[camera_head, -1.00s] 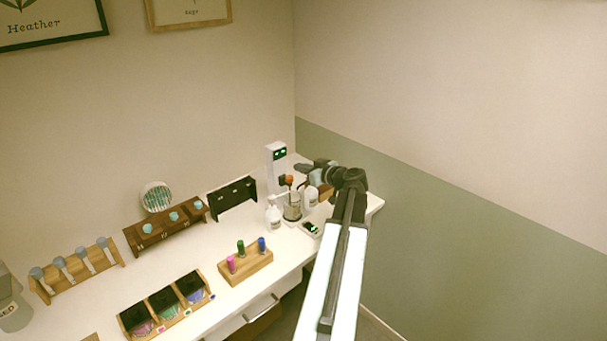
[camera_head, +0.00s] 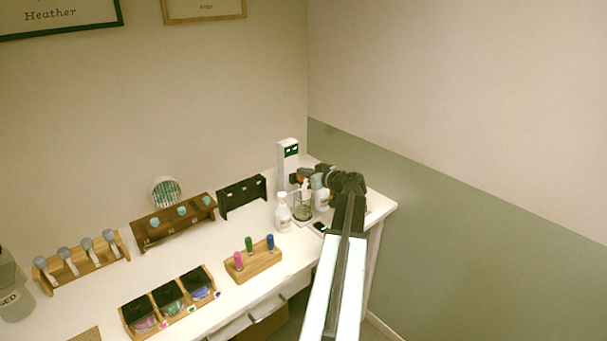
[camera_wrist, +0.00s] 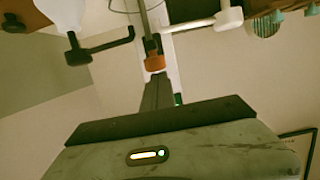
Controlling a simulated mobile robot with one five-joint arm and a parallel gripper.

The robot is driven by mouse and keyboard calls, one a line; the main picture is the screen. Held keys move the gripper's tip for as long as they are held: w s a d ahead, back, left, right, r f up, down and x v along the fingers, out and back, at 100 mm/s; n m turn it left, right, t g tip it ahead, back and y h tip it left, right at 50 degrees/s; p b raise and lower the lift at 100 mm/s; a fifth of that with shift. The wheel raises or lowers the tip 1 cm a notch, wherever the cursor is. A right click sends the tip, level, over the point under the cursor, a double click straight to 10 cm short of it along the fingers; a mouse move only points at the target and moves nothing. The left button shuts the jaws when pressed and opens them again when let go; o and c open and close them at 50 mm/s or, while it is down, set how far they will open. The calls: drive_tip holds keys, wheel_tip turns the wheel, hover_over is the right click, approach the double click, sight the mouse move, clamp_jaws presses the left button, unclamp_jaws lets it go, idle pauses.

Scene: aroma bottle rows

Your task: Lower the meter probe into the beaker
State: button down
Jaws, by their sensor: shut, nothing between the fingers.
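The meter is a white upright column (camera_head: 288,160) with a small green display, at the far right of the table. An orange probe part (camera_head: 303,174) shows in front of it, close to my gripper (camera_head: 299,178), and sits above the clear beaker (camera_head: 303,211). In the wrist view the orange part (camera_wrist: 155,63) is on a grey rod, right at the tips of my gripper (camera_wrist: 157,82). The fingers are shut with nothing between them; I cannot tell whether they touch it. The probe's lower end is not clear.
A white bottle (camera_head: 283,213) stands left of the beaker and another (camera_head: 320,197) right of it, under my arm. A dark rack (camera_head: 242,196) and a wooden rack with coloured vials (camera_head: 254,262) stand to the left. The wall (camera_head: 450,210) is close at right.

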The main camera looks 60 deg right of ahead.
sight(302, 181)
wheel_tip(302, 181, down, 4)
drive_tip(key=b, duration=0.3)
drive_tip(key=shift+s+a+b, duration=0.1)
drive_tip(key=shift+b, duration=0.25)
wheel_tip(302, 181, up, 6)
drive_tip(key=p, duration=0.6)
drive_tip(key=s+a, duration=0.3)
drive_tip(key=s, duration=0.6)
drive_tip(key=shift+r+p, duration=0.35)
drive_tip(key=shift+r, duration=0.1)
drive_tip(key=shift+s, duration=0.15)
